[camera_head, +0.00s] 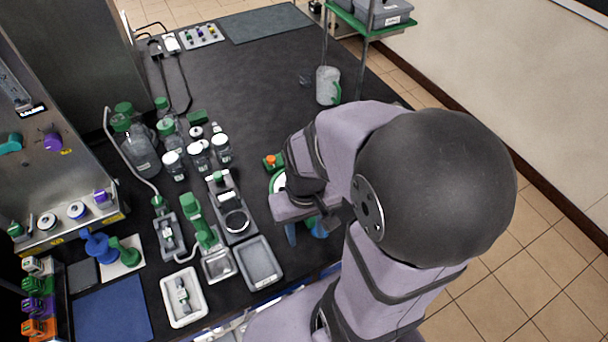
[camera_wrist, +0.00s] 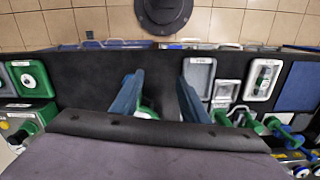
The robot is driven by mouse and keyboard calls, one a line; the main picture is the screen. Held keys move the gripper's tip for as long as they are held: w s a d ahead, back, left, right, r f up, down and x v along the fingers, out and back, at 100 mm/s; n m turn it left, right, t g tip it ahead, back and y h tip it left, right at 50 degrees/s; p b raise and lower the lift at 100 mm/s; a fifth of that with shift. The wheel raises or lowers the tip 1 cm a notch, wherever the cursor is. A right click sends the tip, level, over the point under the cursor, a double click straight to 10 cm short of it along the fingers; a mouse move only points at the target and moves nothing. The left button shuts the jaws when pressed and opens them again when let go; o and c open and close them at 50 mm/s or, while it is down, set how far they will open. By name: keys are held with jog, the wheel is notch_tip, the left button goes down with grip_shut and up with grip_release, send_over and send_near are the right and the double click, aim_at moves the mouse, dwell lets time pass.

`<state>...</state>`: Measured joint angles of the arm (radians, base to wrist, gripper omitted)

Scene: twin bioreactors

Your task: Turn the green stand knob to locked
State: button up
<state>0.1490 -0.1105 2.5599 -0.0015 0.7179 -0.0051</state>
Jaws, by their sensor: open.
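My gripper (camera_head: 304,232) hangs over the front right of the black bench, its two blue fingers apart and empty. In the wrist view my gripper (camera_wrist: 159,94) spans bare bench, with a green-and-white item (camera_wrist: 146,111) partly hidden by the left finger. A green stand-like piece (camera_head: 124,252) stands on a white sheet at the front left in the head view. I cannot tell which green part is the stand knob, nor its lock setting.
A grey tray (camera_head: 259,263) and a white tray (camera_head: 183,297) lie left of my gripper. Bottles (camera_head: 198,156) crowd the bench behind them. A steel panel (camera_head: 62,170) with a teal knob (camera_head: 10,143) and purple knob (camera_head: 53,142) stands left.

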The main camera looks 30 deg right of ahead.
jog(key=w+d+f+m+y+b, duration=0.15)
jog(key=d+f+m, duration=0.25)
jog(key=d+m, duration=0.75)
jog(key=w+a+r+m+t+y, duration=0.1)
jog(key=w+r+m+t+y, duration=0.2)
jog(key=w+m, duration=0.65)
jog(key=shift+s+a+f+m+h+p, duration=0.15)
jog(key=shift+a+f+m, duration=0.3)
jog(key=shift+f, duration=0.6)
jog(key=shift+s+a+f+m+h+p, duration=0.1)
jog(key=shift+s+a+f+m, duration=0.25)
jog(key=shift+f, duration=0.7)
jog(key=shift+s+a+f+m+h+p, duration=0.1)
jog(key=shift+a+f+m, duration=0.35)
jog(key=shift+f, duration=0.6)
jog(key=shift+d, duration=0.1)
grip_shut()
